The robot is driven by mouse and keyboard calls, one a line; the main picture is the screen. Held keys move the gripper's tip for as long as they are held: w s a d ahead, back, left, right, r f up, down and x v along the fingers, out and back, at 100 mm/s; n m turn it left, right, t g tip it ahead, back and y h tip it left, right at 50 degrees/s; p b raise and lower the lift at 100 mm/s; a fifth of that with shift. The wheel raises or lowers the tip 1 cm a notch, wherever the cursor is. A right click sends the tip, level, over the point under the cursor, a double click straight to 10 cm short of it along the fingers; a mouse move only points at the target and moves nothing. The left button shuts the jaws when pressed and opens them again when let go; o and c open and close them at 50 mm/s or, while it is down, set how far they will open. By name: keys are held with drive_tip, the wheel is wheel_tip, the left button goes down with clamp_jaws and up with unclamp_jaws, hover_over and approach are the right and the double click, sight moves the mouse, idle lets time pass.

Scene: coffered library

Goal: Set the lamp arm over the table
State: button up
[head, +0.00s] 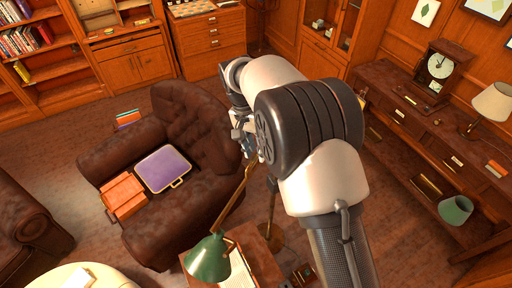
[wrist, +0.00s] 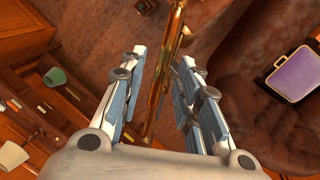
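The floor lamp has a green shade (head: 208,260) and a thin brass arm (head: 236,197) that rises from the shade toward my gripper (head: 243,138). Its upright pole and round base stand to the right of the arm. The shade hangs at the left edge of a small wooden table (head: 262,262), partly hiding it. In the wrist view, my gripper (wrist: 163,66) is open, with a brass rod (wrist: 166,75) running between its fingers. Gaps show on both sides of the rod. My arm hides part of the lamp's top in the head view.
A brown leather armchair (head: 190,115) stands left of the lamp, with a purple case (head: 164,168) and orange boxes (head: 124,195) on it. A round pale table (head: 75,279) is at front left. A long sideboard (head: 395,90) lines the right. Some floor shows between them.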

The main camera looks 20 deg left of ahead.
wheel_tip(320, 180, up, 12)
drive_tip(key=a, duration=0.2)
drive_tip(key=shift+a, duration=0.2)
drive_tip(key=shift+w+f, duration=0.1)
drive_tip(key=shift+f, duration=0.05)
